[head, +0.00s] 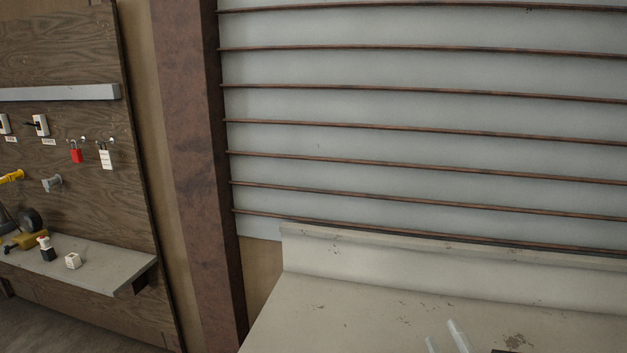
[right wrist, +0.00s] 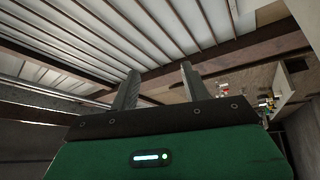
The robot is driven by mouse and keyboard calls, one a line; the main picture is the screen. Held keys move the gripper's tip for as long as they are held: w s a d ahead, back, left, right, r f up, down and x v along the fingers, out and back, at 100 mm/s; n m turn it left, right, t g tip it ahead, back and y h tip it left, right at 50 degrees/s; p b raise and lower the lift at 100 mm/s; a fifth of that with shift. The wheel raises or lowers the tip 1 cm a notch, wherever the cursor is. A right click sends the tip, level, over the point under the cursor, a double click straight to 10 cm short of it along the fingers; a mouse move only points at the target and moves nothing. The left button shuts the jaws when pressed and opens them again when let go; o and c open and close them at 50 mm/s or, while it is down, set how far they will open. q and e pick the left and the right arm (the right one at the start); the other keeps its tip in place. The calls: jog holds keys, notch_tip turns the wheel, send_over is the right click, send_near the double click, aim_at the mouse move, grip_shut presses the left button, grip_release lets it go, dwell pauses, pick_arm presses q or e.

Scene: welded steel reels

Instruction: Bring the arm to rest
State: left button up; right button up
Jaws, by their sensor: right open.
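My right gripper (right wrist: 160,68) shows in the right wrist view as two grey fingers standing apart, with nothing between them. Its dark mount and green housing fill the lower part of that view. In the head view only pale fingertips of the right gripper (head: 446,338) show at the bottom edge, in front of a worn, cream-coloured surface; the rest is cut off. I cannot tell the gap between the tips and that surface. My left gripper is in neither view.
The cream surface (head: 350,310) with a raised back edge is bare where it shows. Behind it are pale ribbed panels (head: 400,110) and a brown post (head: 200,150). At left, a wooden board (head: 75,60) holds a red padlock (head: 76,152) and tags above a grey shelf (head: 105,268) with small items.

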jog(key=s+d+f+m+g+h, duration=0.2)
jog(key=f+m+g+h, duration=0.1)
jog(key=f+m, duration=0.15)
jog(key=s+d+f+m+g+h, duration=0.2)
jog(key=s+f+m+h, duration=0.15)
jog(key=f, duration=0.25)
jog(key=s+a+f+m+g+y, duration=0.1)
jog(key=s+a+f+m+g, duration=0.15)
jog(key=s+f+g, duration=0.6)
jog(key=s+a+f+m+g+y, duration=0.25)
jog(key=s+f+g, duration=0.2)
jog(key=s, duration=0.65)
notch_tip(320, 180, down, 38)
jog(key=b, duration=0.6)
jog(key=s+d+f+g+b, duration=0.2)
jog(key=s+d+f+b, duration=0.1)
jog(key=s+f, duration=1.6)
notch_tip(320, 180, down, 4)
jog(key=shift+s+d+f+h+b, duration=0.1)
jog(key=shift+s+d+h+b, duration=0.1)
jog(key=shift+h+b, duration=0.25)
